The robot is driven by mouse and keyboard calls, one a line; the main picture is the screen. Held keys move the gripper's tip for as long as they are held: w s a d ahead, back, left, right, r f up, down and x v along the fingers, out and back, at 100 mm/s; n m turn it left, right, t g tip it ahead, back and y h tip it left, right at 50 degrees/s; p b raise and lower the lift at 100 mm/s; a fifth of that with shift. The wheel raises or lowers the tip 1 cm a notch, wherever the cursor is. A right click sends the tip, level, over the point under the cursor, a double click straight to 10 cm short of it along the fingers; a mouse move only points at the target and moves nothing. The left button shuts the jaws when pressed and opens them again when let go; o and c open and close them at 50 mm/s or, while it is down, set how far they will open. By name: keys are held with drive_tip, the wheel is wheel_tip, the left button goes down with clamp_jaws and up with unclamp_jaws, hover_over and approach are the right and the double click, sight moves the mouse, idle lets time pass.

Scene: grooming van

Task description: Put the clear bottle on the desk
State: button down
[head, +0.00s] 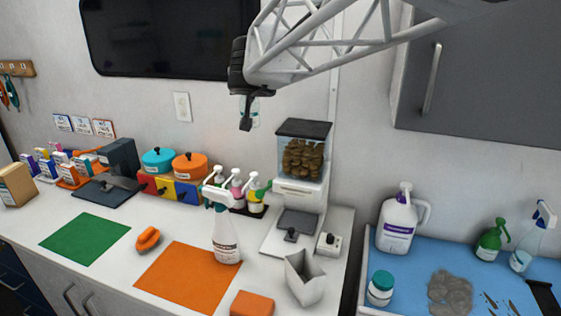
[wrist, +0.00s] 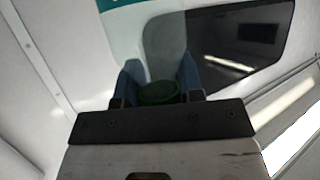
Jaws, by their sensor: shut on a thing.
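My gripper (head: 247,112) is high in front of the wall, well above the white desk-like counter (head: 120,222). It is shut on a small see-through thing, which looks like the clear bottle (head: 257,112), mostly hidden by the fingers in the head view. In the wrist view a round dark green part (wrist: 158,93) of it shows between the two fingertips, and a pale, see-through shape lies beyond. Its full outline and tilt cannot be told.
The counter holds a white spray bottle (head: 225,235), an orange mat (head: 188,278), a green mat (head: 85,238) and a treat dispenser (head: 302,160). A blue-topped table (head: 410,280) with bottles stands right. A grey cabinet (head: 490,80) hangs above.

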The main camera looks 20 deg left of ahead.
drive_tip(key=shift+w+a, duration=0.1)
drive_tip(key=shift+a, duration=0.75)
drive_tip(key=shift+a+y, duration=0.2)
drive_tip(key=shift+y, duration=0.1)
drive_tip(key=shift+w+a+f, duration=0.15)
drive_tip(key=shift+w+a, duration=0.05)
drive_tip(key=shift+a, duration=0.2)
drive_tip(key=shift+w+a+f, duration=0.1)
drive_tip(key=shift+w+a, duration=0.05)
drive_tip(key=shift+a, duration=0.25)
drive_tip(key=shift+w+a+f, duration=0.15)
drive_tip(key=shift+a+f, duration=0.05)
drive_tip(key=shift+a, duration=0.05)
drive_tip(key=shift+w+a+f, duration=0.3)
drive_tip(key=shift+w+a, duration=0.05)
drive_tip(key=shift+w+a+f, duration=0.3)
drive_tip(key=shift+w+f, duration=0.1)
drive_tip(key=shift+w+a+f, duration=0.15)
drive_tip(key=shift+w+f, duration=0.1)
drive_tip(key=shift+w, duration=0.05)
